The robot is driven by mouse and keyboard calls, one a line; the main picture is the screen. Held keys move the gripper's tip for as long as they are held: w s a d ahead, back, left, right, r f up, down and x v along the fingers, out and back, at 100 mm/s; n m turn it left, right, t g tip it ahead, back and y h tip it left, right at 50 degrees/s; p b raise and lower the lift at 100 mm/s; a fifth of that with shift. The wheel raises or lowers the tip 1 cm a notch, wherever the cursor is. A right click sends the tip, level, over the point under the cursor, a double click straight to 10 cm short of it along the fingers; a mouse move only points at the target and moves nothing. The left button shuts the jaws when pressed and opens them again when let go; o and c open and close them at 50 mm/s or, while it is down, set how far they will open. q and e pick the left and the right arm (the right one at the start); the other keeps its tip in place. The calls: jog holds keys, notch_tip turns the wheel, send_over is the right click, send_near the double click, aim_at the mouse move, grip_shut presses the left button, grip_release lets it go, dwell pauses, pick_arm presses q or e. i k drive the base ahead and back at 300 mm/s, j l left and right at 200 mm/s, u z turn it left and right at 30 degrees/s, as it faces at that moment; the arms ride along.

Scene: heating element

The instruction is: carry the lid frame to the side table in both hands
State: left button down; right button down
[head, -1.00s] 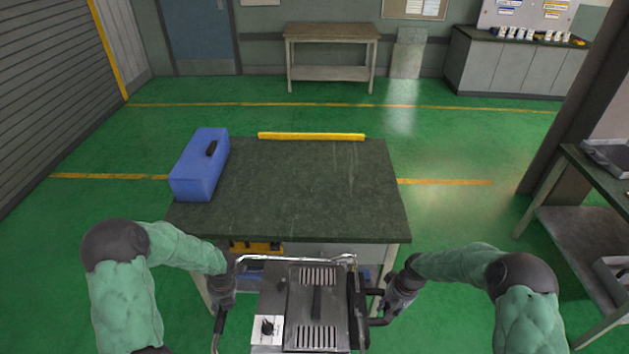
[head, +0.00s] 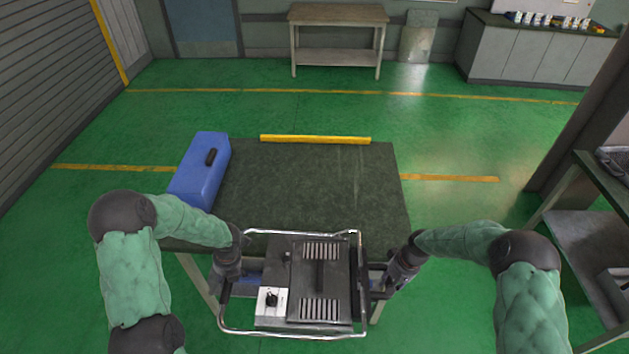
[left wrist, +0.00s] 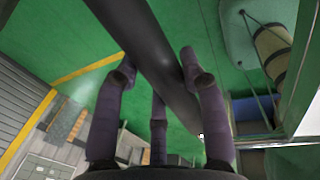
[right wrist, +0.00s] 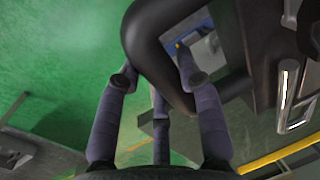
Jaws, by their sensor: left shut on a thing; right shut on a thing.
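The lid frame (head: 262,331), a bright metal tube frame around a grey heating unit (head: 319,250) with a knob and slotted vents, hangs level before me, at the near edge of a dark-topped table (head: 330,190). My left gripper (head: 225,280) is shut on its left side; in the left wrist view the fingers (left wrist: 160,75) straddle a dark bar (left wrist: 150,45). My right gripper (head: 384,284) is shut on its right side; in the right wrist view the fingers (right wrist: 155,78) sit around a black looped handle (right wrist: 142,38). I cannot tell which table is the side table.
A blue toolbox (head: 201,172) stands on the table's left side and a yellow bar (head: 315,139) lies along its far edge. The table's middle is bare. A shelved table (head: 585,240) stands at right beside a pillar. A wooden bench (head: 338,15) stands far back.

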aim_at(313, 191)
jog(key=i, duration=1.5)
